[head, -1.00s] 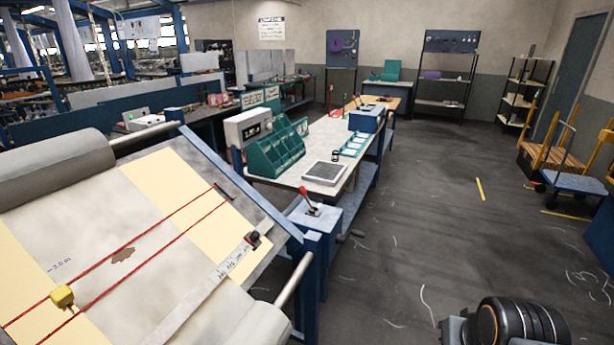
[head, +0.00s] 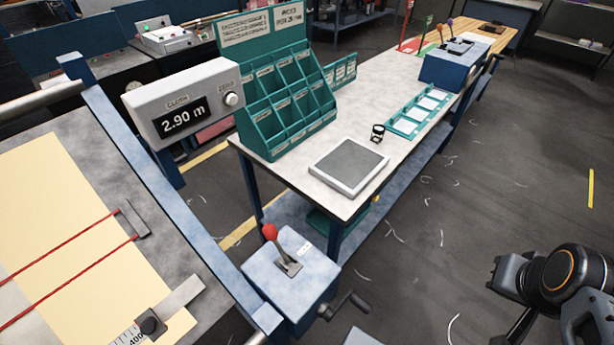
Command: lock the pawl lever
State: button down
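The pawl lever (head: 279,248) has a red knob and a metal shaft. It rises from a slotted plate on top of a blue box (head: 297,290) at the lower middle of the head view, and it leans toward the upper left. A small white label lies beside the slot, too small to read. A dark crank handle (head: 345,305) sticks out of the box's right side. My gripper (head: 507,283) is at the lower right, well apart from the lever, and its fingers are too unclear to read as open or shut.
The cloth inspection table (head: 60,160) with red cords fills the left. A display box (head: 182,103) reads 2.90 m. The workbench (head: 330,147) behind holds a green pigeonhole rack (head: 285,110) and a grey square pad (head: 348,166). Clear floor lies between the bench and my arm.

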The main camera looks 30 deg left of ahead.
aim_at(271, 233)
jog(key=i, duration=2.45)
jog(key=u, duration=4.55)
jog(key=i, duration=0.5)
